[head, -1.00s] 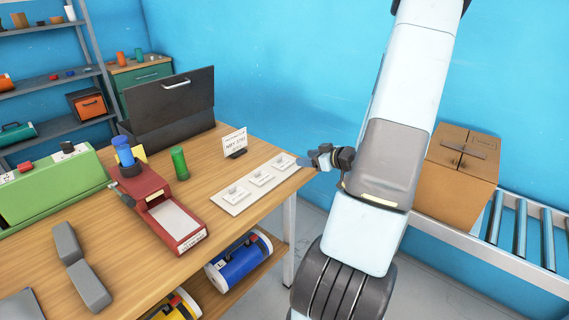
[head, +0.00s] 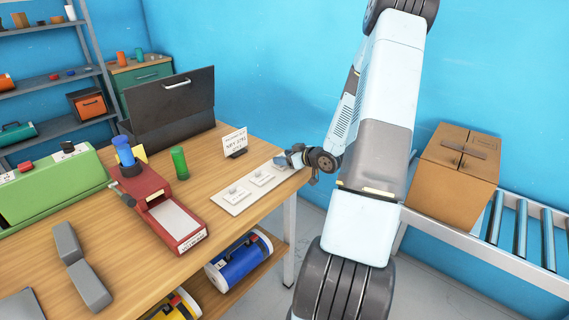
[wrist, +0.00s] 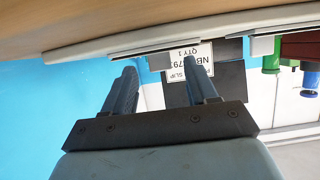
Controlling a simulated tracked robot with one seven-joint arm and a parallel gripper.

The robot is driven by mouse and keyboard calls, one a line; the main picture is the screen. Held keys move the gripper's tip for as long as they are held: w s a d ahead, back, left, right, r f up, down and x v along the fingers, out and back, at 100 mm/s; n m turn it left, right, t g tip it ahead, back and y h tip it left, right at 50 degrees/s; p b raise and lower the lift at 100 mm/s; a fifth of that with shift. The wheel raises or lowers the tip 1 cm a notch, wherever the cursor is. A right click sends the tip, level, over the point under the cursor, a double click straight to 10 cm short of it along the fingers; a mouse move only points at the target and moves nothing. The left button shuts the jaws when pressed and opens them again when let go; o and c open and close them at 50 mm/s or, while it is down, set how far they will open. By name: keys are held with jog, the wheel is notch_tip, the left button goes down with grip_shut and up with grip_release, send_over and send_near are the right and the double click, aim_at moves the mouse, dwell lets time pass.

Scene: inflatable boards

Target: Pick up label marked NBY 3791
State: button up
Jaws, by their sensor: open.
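A white strip (head: 232,206) lies near the table's right edge with small white labels in a row. The near label (head: 238,192) and middle label (head: 262,177) show; their print is too small to read. My gripper (head: 290,159) is at the strip's far right end and covers that part. In the wrist view my gripper (wrist: 160,80) is open, with nothing seen between its fingers. The strip's edge (wrist: 80,50) shows above the fingers there. A standing slip card (head: 235,141) reads about NBY 3791, QTY 1; it also shows inverted behind the fingers (wrist: 190,62).
A red device (head: 165,205) with a blue-topped part, a green cylinder (head: 180,163) and a dark open case (head: 170,110) stand on the wooden table. Grey blocks (head: 78,265) lie at front left. A cardboard box (head: 455,170) sits on a roller conveyor at right.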

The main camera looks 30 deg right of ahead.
jog(key=shift+x, duration=0.95)
jog(key=shift+c, duration=0.3)
grip_shut()
